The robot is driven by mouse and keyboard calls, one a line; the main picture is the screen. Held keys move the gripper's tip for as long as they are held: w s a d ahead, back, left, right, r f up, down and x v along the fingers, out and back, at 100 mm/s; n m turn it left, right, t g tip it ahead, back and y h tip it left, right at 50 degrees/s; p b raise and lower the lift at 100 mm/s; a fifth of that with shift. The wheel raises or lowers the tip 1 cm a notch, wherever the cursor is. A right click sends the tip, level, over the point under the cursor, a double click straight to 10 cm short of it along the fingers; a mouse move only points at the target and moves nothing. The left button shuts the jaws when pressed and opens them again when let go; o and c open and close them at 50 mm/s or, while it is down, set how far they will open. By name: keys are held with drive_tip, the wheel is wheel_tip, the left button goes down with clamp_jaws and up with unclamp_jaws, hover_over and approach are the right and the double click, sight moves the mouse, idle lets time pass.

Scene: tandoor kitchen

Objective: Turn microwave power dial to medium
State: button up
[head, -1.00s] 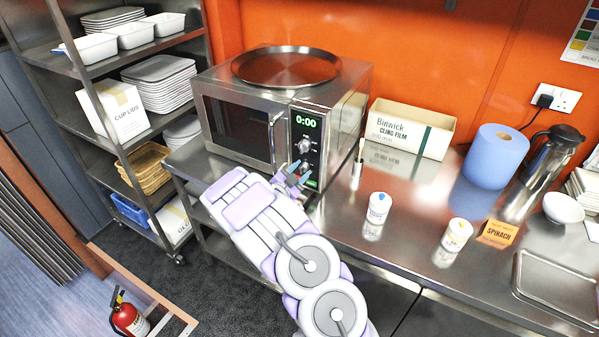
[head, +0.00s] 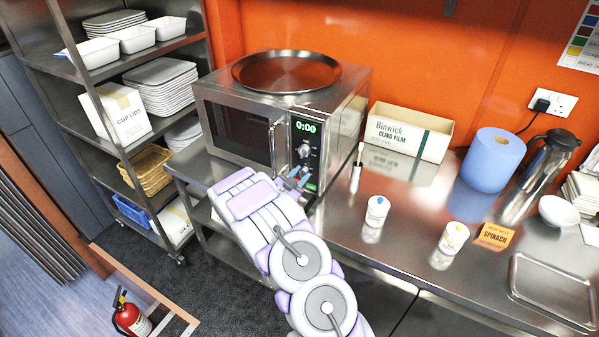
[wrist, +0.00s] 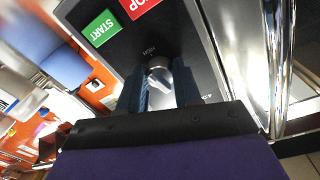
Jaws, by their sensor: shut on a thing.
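The steel microwave (head: 235,130) stands on the counter, its display reading 0:00. Its control panel is on the right of its front, with an upper dial (head: 304,151) in plain view. My gripper (head: 297,174) is at the lower part of this panel and hides what is behind it in the head view. In the wrist view, my gripper (wrist: 160,92) has its two blue fingers on either side of a silver dial (wrist: 158,80), shut on it. A "HIGH" mark shows beside this dial, and a second small mark near the right finger is unclear.
The green START button (wrist: 102,28) and red STOP button are close to the fingers. The microwave's door handle (head: 275,146) stands out just left of the panel. A round tray (head: 286,71) lies on top. A thin upright item (head: 356,174) and a white tub (head: 376,210) stand to the right.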

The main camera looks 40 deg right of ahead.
drive_tip(key=shift+n+t+p, duration=0.3)
drive_tip(key=shift+n+p, duration=3.4)
drive_tip(key=shift+n, duration=1)
drive_tip(key=o, duration=1)
drive_tip(key=shift+o, duration=0.2)
drive_tip(key=v, duration=1.7)
drive_tip(key=shift+a+f, duration=0.25)
drive_tip(key=shift+w, duration=0.1)
